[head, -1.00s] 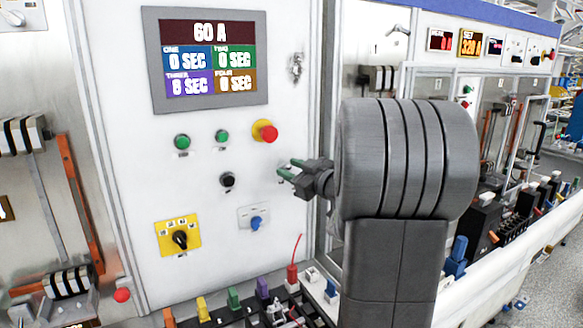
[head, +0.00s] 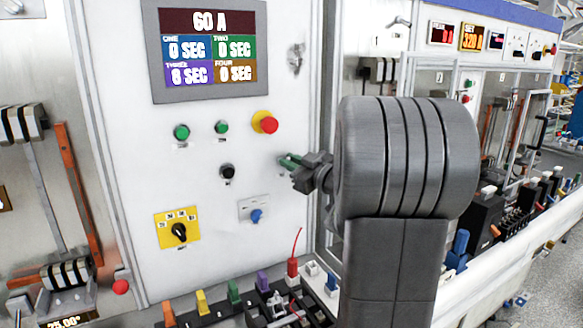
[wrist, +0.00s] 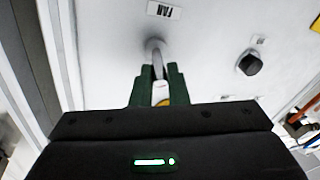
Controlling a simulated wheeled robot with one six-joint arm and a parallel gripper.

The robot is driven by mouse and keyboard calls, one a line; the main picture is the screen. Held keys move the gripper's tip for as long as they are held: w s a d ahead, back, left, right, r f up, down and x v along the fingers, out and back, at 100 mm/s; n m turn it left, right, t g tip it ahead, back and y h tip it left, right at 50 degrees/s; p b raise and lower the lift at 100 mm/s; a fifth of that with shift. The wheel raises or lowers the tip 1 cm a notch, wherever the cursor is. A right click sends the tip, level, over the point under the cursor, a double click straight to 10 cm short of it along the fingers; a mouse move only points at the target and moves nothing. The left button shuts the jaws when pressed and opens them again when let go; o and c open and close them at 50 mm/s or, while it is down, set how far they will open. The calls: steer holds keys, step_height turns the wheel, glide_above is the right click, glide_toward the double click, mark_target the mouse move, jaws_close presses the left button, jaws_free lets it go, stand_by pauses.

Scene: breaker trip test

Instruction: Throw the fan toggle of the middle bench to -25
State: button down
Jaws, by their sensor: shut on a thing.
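The fan toggle (wrist: 156,50) is a metal lever on the white panel, under a small label that appears upside down in the wrist view. My gripper (wrist: 159,78) has green fingers on either side of the lever's end and is shut on it. In the head view my gripper (head: 284,161) reaches the right side of the panel, right of the black knob. The toggle itself is hidden there behind the fingers. The lever's exact angle cannot be read.
The panel carries a display (head: 210,55), a red mushroom button (head: 265,122), green buttons, a yellow selector (head: 178,229) and a blue knob (head: 256,216). Coloured plugs and a red lead (head: 294,255) stand below. Another bench stretches off to the right.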

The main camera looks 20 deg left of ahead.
steer(key=f+n+y+b, duration=0.1)
steer(key=y+b, duration=0.2)
steer(key=b, duration=0.6)
steer(key=f+n+t+y+b, duration=0.1)
steer(key=f+y+b, duration=0.1)
steer(key=b, duration=0.7)
steer(key=f+n+y+b, duration=0.1)
steer(key=n+y+b, duration=0.1)
steer(key=b, duration=0.7)
steer(key=shift+w+a+f+y, duration=0.15)
steer(key=shift+w+a+y, duration=0.05)
steer(key=shift+y, duration=0.7)
steer(key=shift+n+y+b, duration=0.3)
steer(key=shift+y+b, duration=0.2)
steer(key=shift+b, duration=0.1)
steer(key=c, duration=1.4)
jaws_free()
steer(key=shift+c, duration=0.2)
